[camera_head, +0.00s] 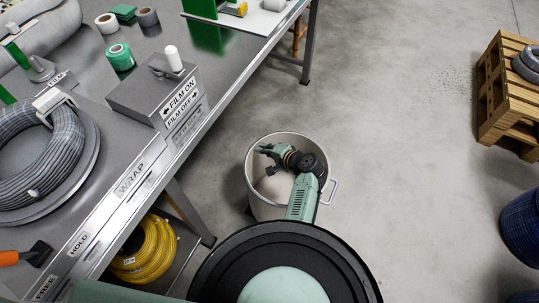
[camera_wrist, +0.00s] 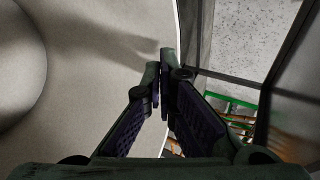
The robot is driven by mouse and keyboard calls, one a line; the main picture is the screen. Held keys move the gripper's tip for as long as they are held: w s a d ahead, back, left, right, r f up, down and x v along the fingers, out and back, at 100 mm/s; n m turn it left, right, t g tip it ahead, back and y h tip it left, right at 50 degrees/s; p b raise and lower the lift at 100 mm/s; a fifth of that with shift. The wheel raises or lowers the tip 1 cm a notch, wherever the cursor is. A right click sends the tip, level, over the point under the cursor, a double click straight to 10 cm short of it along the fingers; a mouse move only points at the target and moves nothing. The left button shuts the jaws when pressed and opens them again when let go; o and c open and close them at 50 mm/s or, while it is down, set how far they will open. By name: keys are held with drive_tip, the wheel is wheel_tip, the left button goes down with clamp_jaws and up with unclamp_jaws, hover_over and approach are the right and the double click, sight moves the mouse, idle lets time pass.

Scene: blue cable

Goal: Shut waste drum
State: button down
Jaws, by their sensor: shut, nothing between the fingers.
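The waste drum (camera_head: 262,209) is a pale grey cylinder standing on the floor beside the table. Its round rim is visible, with a loop handle sticking out at the right. The top looks open, showing a pale inside; I cannot make out a separate lid. My gripper (camera_head: 264,149) is over the drum's far left part, near the rim, with its fingers shut and empty. In the wrist view the shut fingers (camera_wrist: 164,75) are in front of a large pale curved surface of the drum (camera_wrist: 95,70), close to its edge. Whether they touch it is unclear.
The metal table (camera_head: 222,75) runs along the left, its near leg close to the drum. A yellow coil (camera_head: 146,250) lies beneath it. A grey coil (camera_head: 40,155) and a switch box (camera_head: 150,95) are on top. A wooden pallet stack (camera_head: 505,95) stands right; floor between is clear.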

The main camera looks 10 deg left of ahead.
drive_tip(key=shift+w+a, duration=0.1)
idle(0.3)
drive_tip(key=w+a+b, duration=0.2)
drive_tip(key=w+a, duration=0.1)
drive_tip(key=a, duration=0.8)
drive_tip(key=w+a+b, duration=0.2)
drive_tip(key=w+a, duration=0.2)
drive_tip(key=a, duration=0.7)
drive_tip(key=w+a+b, duration=0.3)
drive_tip(key=a, duration=0.8)
drive_tip(key=shift+w+a, duration=0.15)
drive_tip(key=shift+w, duration=0.25)
drive_tip(key=shift+s, duration=0.1)
drive_tip(key=f+p+v, duration=0.1)
drive_tip(key=p+v, duration=0.2)
drive_tip(key=v, duration=1)
drive_tip(key=shift+s+d+f, duration=0.2)
drive_tip(key=shift+s+d, duration=0.15)
drive_tip(key=shift+d, duration=0.2)
